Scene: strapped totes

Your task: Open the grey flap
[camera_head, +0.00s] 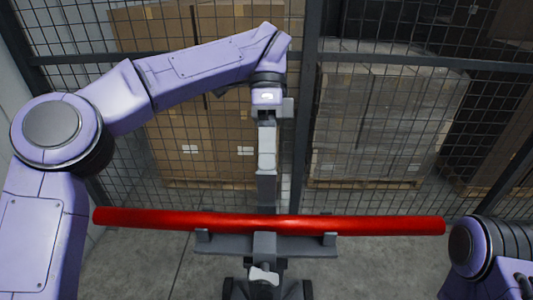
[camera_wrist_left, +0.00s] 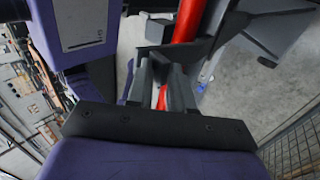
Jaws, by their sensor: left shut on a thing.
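A long red bar (camera_head: 370,225) lies across a grey stand (camera_head: 300,243), resting in its upright holders. A narrow grey flap (camera_head: 266,160) stands up behind the bar, above the middle of the stand. My left gripper (camera_head: 266,118) reaches down to the flap's upper end and is shut on it; the jaws partly hide the grip. In the left wrist view the gripper fingers (camera_wrist_left: 163,78) show close up, with the red bar (camera_wrist_left: 187,20) beyond them. My right gripper is outside the view.
A dark wire mesh fence with a post (camera_head: 301,110) stands close behind. Beyond it are stacked brown cartons (camera_head: 195,110) and a wrapped grey pallet load (camera_head: 375,120). Concrete floor (camera_head: 390,265) is clear around the stand. My right arm shows at the lower right.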

